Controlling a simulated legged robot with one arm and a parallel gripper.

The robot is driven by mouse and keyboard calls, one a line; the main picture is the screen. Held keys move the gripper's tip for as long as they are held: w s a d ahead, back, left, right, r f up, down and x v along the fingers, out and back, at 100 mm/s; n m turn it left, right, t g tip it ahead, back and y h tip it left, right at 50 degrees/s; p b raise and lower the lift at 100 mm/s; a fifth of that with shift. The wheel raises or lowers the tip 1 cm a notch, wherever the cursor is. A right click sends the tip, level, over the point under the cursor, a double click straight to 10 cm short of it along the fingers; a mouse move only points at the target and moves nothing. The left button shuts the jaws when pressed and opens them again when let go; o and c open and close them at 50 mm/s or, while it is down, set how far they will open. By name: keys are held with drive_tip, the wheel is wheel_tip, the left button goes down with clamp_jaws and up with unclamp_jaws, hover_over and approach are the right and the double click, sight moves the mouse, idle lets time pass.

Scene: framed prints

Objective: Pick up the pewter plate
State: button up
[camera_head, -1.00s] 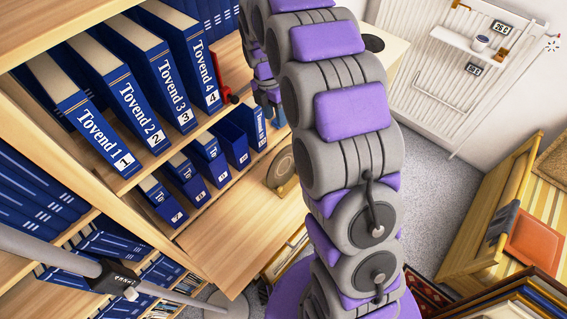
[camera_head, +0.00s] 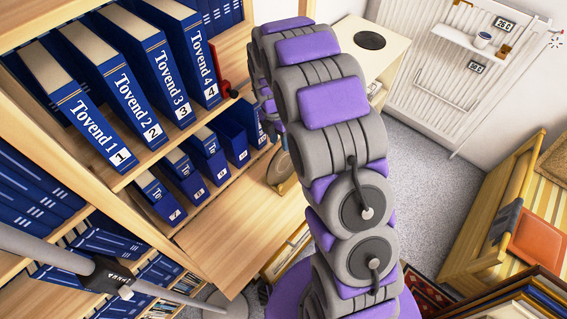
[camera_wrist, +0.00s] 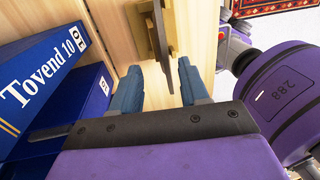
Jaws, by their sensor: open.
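The pewter plate (camera_head: 279,166) is a grey-brown disc standing on the wooden desk surface beside the blue binders, partly hidden behind my arm in the head view. In the wrist view the plate (camera_wrist: 154,32) shows nearly edge-on, upright against a tan wooden stand (camera_wrist: 174,28). My gripper (camera_wrist: 158,67) is open, with its two blue fingers apart and pointing toward the plate. The plate's lower edge lies in line with the gap between the fingertips. I cannot tell whether the edge is inside the gap. My gripper's fingers are hidden in the head view.
Blue Tovend binders (camera_head: 128,88) fill the shelves on the left. One binder, Tovend 10 (camera_wrist: 40,65), is close to the left finger. The wooden desk surface (camera_head: 215,235) is bare in front. A pale cabinet (camera_head: 372,62) stands at the back.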

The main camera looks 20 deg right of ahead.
sight(284, 163)
drive_tip(key=f, duration=0.2)
drive_tip(key=s+f+b, duration=0.1)
drive_tip(key=f, duration=0.2)
drive_tip(key=shift+d, duration=0.2)
clamp_jaws()
idle(1.2)
